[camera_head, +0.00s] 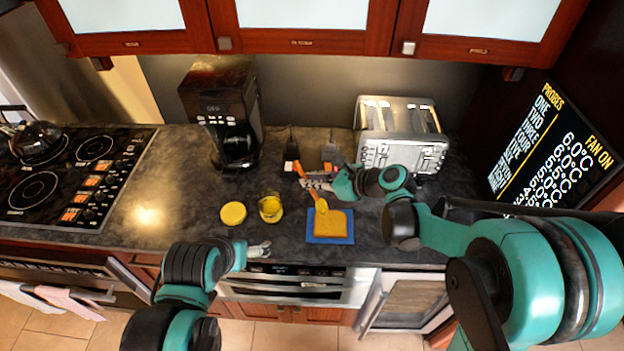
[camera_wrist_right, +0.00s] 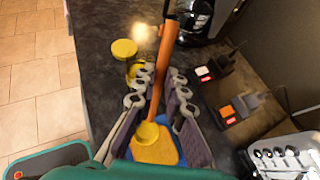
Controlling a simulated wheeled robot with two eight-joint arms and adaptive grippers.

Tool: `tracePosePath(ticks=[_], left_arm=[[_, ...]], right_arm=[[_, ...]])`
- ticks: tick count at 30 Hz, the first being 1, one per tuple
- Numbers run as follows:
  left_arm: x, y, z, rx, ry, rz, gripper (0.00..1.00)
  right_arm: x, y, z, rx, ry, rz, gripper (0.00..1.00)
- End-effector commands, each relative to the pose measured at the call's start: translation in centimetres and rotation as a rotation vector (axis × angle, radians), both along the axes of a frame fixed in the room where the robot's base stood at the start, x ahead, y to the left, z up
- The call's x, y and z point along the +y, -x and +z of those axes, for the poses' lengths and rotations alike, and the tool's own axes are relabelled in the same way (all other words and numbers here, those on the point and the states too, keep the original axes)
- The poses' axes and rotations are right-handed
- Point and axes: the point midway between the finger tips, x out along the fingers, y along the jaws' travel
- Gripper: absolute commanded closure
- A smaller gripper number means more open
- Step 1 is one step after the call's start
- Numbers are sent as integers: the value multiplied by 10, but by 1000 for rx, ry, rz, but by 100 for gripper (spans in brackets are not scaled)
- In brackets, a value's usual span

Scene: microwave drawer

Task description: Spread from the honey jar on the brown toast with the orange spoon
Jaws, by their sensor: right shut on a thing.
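My right gripper (camera_head: 316,181) is shut on the orange spoon (camera_head: 308,185), whose handle (camera_wrist_right: 165,75) runs between the fingers in the right wrist view. The spoon's yellowish bowl end (camera_head: 321,205) points down at the brown toast (camera_head: 331,223); whether it touches the toast I cannot tell. The toast lies on a blue mat (camera_head: 314,240). The open honey jar (camera_head: 270,208) stands left of the mat, with a yellow lid (camera_head: 233,213) lying beside it. My left gripper (camera_head: 259,249) is low at the counter's front edge, away from the jar; its opening is unclear.
A coffee maker (camera_head: 222,110) stands at the back, and a silver toaster (camera_head: 401,135) at the back right. Two small dark devices (camera_head: 291,152) stand near the wall. A stovetop (camera_head: 69,177) is at left. A microwave drawer (camera_head: 296,286) sits below the counter.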

Motion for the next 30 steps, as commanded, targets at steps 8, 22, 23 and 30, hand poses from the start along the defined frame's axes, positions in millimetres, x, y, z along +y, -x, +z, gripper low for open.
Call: tracePosePath(ticks=[8, 22, 23, 30], left_arm=[[0, 0, -25, 0, 0, 0, 13], [0, 0, -59, 0, 0, 0, 13], [0, 0, -60, 0, 0, 0, 13], [0, 0, -59, 0, 0, 0, 13]], right_arm=[[0, 0, -26, 0, 0, 0, 100], [0, 0, -65, 0, 0, 0, 100], [0, 0, -66, 0, 0, 0, 100], [0, 0, -65, 0, 0, 0, 100]])
